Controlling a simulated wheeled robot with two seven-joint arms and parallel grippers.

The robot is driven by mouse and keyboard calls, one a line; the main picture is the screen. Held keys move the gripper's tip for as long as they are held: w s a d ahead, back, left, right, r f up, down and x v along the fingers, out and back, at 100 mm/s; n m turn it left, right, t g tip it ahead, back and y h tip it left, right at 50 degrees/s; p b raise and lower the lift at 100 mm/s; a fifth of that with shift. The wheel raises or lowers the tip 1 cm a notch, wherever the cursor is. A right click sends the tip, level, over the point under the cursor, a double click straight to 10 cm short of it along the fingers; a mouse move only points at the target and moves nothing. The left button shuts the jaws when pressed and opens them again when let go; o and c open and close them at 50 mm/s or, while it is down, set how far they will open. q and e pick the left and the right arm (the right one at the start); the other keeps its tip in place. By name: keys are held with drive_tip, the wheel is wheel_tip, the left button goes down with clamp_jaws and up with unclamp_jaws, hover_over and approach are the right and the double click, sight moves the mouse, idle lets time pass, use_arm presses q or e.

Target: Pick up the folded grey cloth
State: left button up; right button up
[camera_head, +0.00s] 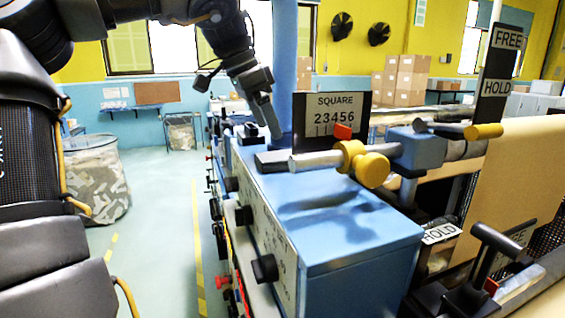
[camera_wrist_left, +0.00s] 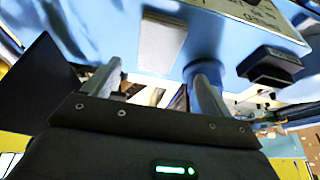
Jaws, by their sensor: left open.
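A flat grey piece, which looks like the folded grey cloth (camera_head: 271,160), lies on the blue machine top (camera_head: 345,225) beside the black sign. In the left wrist view a pale grey rectangle, apparently the same cloth (camera_wrist_left: 162,43), lies on the blue surface beyond the fingers. My left gripper (camera_head: 268,118) hangs above the far end of the machine, over the cloth's area. Its fingers also show in the left wrist view (camera_wrist_left: 157,75), apart with nothing between them. My right gripper is not in view.
The sign reading SQUARE 23456 (camera_head: 330,120) stands right of the cloth. A black block (camera_head: 250,131) sits on the machine; it shows in the wrist view (camera_wrist_left: 270,65). A blue post (camera_head: 284,65) rises behind. Yellow-knobbed rods (camera_head: 370,165) and a kraft roll (camera_head: 520,185) lie right.

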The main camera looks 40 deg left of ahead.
sight(282, 154)
use_arm(q)
drive_tip(key=shift+w+d+f, duration=0.4)
drive_tip(key=shift+d+f, duration=0.15)
drive_tip(key=shift+f, duration=0.15)
drive_tip(key=shift+w+a+f, duration=0.1)
drive_tip(key=shift+a+f, duration=0.15)
drive_tip(key=shift+a, duration=0.1)
drive_tip(key=shift+f+p, duration=0.25)
drive_tip(key=shift+p, duration=0.25)
drive_tip(key=x, duration=0.1)
drive_tip(key=p+x, duration=0.2)
drive_tip(key=x, duration=0.1)
drive_tip(key=shift+d, duration=0.3)
drive_tip(key=shift+w+f, duration=0.15)
drive_tip(key=shift+f, duration=0.1)
drive_tip(key=shift+a, duration=0.1)
drive_tip(key=c, duration=1)
drive_tip(key=shift+c, duration=0.4)
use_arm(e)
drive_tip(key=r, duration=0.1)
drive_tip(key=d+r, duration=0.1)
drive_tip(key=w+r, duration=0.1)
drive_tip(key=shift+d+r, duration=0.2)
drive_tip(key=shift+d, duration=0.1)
use_arm(q)
drive_tip(key=shift+r, duration=0.15)
